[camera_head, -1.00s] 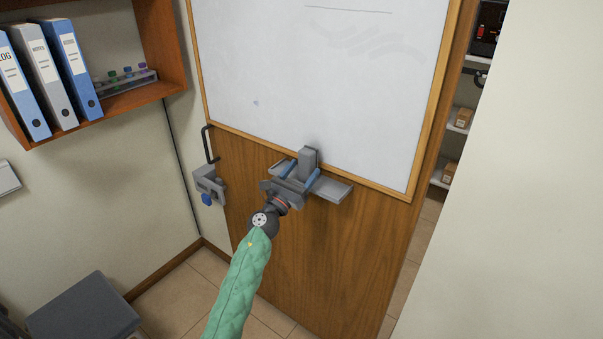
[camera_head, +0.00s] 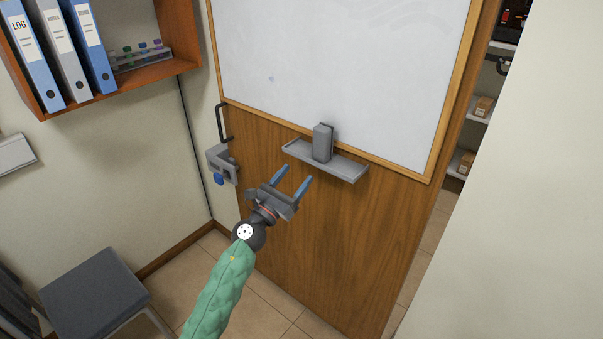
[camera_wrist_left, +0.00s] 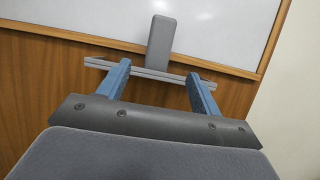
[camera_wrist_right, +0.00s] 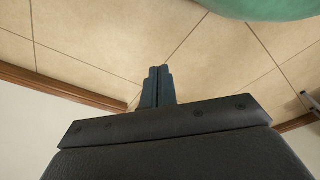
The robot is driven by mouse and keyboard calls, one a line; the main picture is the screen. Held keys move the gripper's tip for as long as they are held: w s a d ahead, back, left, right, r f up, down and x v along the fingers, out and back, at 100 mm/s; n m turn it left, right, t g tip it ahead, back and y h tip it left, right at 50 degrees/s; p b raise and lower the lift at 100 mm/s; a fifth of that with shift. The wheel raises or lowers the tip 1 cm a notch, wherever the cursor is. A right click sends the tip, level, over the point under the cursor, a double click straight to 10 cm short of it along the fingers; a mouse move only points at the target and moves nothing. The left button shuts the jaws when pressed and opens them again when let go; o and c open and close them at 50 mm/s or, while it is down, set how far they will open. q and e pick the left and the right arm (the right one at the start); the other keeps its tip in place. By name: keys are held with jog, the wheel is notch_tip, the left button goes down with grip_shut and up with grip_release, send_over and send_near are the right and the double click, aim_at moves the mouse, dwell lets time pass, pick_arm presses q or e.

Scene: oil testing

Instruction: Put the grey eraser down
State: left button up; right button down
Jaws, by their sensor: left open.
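The grey eraser (camera_head: 322,143) stands upright on the grey tray (camera_head: 348,171) below the whiteboard. It also shows upright in the left wrist view (camera_wrist_left: 161,42), beyond my fingertips. My left gripper (camera_head: 291,180) is open and empty, in front of and a little below the tray, apart from the eraser. In the left wrist view its two blue fingers (camera_wrist_left: 160,80) are spread wide, with the tray's edge (camera_wrist_left: 150,72) behind them. My right gripper (camera_wrist_right: 157,72) is out of the head view. In the right wrist view its fingers are together with nothing visible between them, above the tiled floor.
The whiteboard (camera_head: 340,75) is mounted on a wooden door or panel (camera_head: 330,250). A handle and grey lock with a blue knob (camera_head: 218,178) are at its left edge. A shelf with binders (camera_head: 60,50) hangs upper left. A grey chair (camera_head: 95,290) stands lower left.

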pick_arm(q)
jog(key=shift+s+a+f, duration=0.15)
jog(key=shift+s+a, duration=0.15)
jog(key=shift+s, duration=0.1)
pick_arm(e)
jog(key=shift+w+a+r, duration=0.1)
jog(key=shift+w+r, duration=0.05)
jog(key=shift+r, duration=0.2)
